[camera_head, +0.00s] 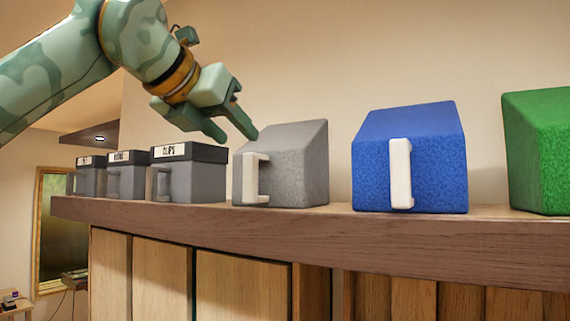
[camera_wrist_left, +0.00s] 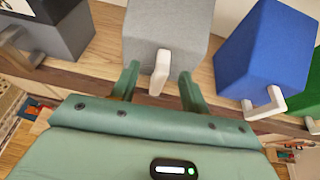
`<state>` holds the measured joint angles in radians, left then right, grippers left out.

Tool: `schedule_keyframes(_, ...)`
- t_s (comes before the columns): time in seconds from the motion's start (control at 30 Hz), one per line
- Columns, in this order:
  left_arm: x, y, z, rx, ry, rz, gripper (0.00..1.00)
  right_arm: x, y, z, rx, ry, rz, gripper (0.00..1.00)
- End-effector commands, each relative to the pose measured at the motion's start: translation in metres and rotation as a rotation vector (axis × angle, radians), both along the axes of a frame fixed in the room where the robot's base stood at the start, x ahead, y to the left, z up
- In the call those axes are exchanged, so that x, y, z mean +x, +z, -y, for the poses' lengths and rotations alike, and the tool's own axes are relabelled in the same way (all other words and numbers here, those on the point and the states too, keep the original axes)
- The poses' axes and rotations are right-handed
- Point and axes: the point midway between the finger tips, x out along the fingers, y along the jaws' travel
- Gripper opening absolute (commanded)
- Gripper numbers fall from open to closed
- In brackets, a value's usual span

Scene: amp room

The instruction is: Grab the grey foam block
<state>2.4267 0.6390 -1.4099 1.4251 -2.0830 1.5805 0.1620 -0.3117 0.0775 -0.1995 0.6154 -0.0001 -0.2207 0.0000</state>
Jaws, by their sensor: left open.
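The grey foam block (camera_head: 302,165) stands on the wooden shelf, with a sloped top and a white handle (camera_head: 256,179) on its front. In the left wrist view the block (camera_wrist_left: 168,25) is straight ahead, and its handle (camera_wrist_left: 160,72) shows between the fingers. My left gripper (camera_head: 238,130) is above and to the left of the block in the head view, with its fingers pointing down toward it. It also shows in the left wrist view (camera_wrist_left: 160,82), open, with nothing held. Whether a finger touches the block is unclear. My right gripper is not in view.
A blue foam block (camera_head: 435,170) and a green one (camera_head: 542,150) stand to the right on the shelf (camera_head: 400,235). Several grey boxes with dark lids, one labelled CLIPS (camera_head: 195,180), stand to the left. Narrow gaps separate the grey block from its neighbours.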

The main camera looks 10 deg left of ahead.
Motion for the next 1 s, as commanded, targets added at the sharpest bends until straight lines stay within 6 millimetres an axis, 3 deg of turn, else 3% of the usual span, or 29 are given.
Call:
schedule_keyframes(0.23,0.019,-0.009,0.008,0.001,0.000,-0.001,0.45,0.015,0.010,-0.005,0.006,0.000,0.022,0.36)
schedule_keyframes(0.5,0.052,-0.026,0.023,0.000,-0.001,-0.001,0.45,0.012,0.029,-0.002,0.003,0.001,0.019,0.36)
schedule_keyframes(0.77,0.056,-0.031,0.024,-0.001,-0.001,0.000,0.45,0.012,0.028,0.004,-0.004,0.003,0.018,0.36)
schedule_keyframes(0.93,0.056,-0.030,0.024,-0.001,-0.001,0.000,0.01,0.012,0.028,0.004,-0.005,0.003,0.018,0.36)
schedule_keyframes(1.0,0.055,-0.030,0.024,-0.002,-0.001,0.001,0.00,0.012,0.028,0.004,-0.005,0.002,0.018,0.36)
